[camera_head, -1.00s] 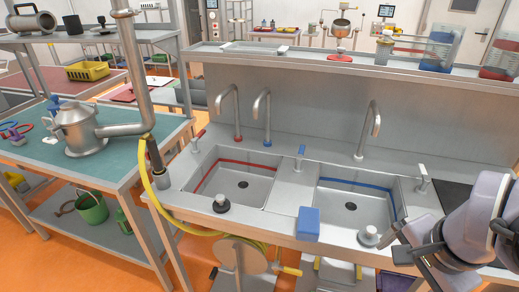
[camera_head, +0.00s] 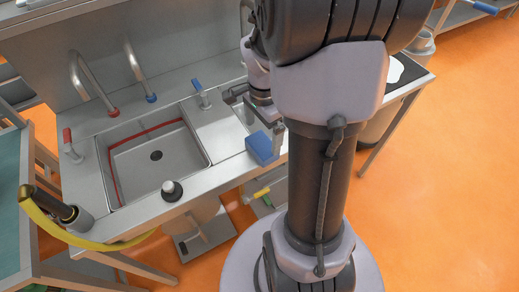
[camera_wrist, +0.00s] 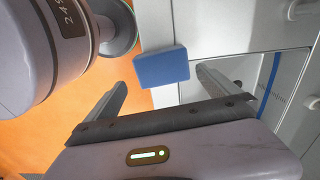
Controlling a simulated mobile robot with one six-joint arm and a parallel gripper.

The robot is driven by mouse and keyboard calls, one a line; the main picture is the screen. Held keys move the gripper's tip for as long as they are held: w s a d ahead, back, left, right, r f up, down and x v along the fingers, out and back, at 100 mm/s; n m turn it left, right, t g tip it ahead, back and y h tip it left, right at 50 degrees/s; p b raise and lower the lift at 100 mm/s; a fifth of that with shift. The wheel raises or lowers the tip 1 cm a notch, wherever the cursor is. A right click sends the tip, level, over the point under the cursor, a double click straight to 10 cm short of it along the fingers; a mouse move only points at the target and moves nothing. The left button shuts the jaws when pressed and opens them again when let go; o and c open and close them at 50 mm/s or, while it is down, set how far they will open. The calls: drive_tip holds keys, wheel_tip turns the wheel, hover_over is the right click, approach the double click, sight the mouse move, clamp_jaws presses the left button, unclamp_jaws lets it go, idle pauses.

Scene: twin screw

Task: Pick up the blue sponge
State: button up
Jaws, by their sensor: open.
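My gripper (camera_head: 256,121) is open and empty close behind the sponge, near the right basin. In the wrist view my gripper (camera_wrist: 163,80) shows its two fingers spread to either side of the sponge's near edge. Whether a finger touches the sponge is not clear.
The left basin (camera_head: 157,155) with a red stripe is empty. My arm hides most of the right basin (camera_wrist: 235,72). A blue-handled tap lever (camera_head: 199,93) stands behind the sponge. A black-topped stopper (camera_head: 172,190) sits on the front rim. Orange floor lies open in front.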

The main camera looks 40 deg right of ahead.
sight(262, 144)
wheel_tip(262, 144, down, 8)
drive_tip(key=b, duration=0.3)
drive_tip(key=shift+w+d+r, duration=0.1)
drive_tip(key=shift+w+d, duration=0.05)
drive_tip(key=shift+r, duration=0.15)
drive_tip(key=c, duration=1.1)
drive_tip(key=shift+o, duration=0.2)
wheel_tip(262, 144, up, 4)
drive_tip(key=shift+r+p, duration=0.1)
drive_tip(key=shift+p, duration=1.05)
drive_tip(key=s+d+p, duration=0.1)
drive_tip(key=s+d, duration=0.1)
drive_tip(key=s, duration=0.5)
drive_tip(key=s+d+p, duration=0.1)
drive_tip(key=s+d, duration=0.1)
drive_tip(key=s, duration=0.6)
drive_tip(key=shift+s+d+r+p, duration=0.15)
drive_tip(key=shift+d+r+p, duration=0.15)
drive_tip(key=shift+d+r, duration=0.1)
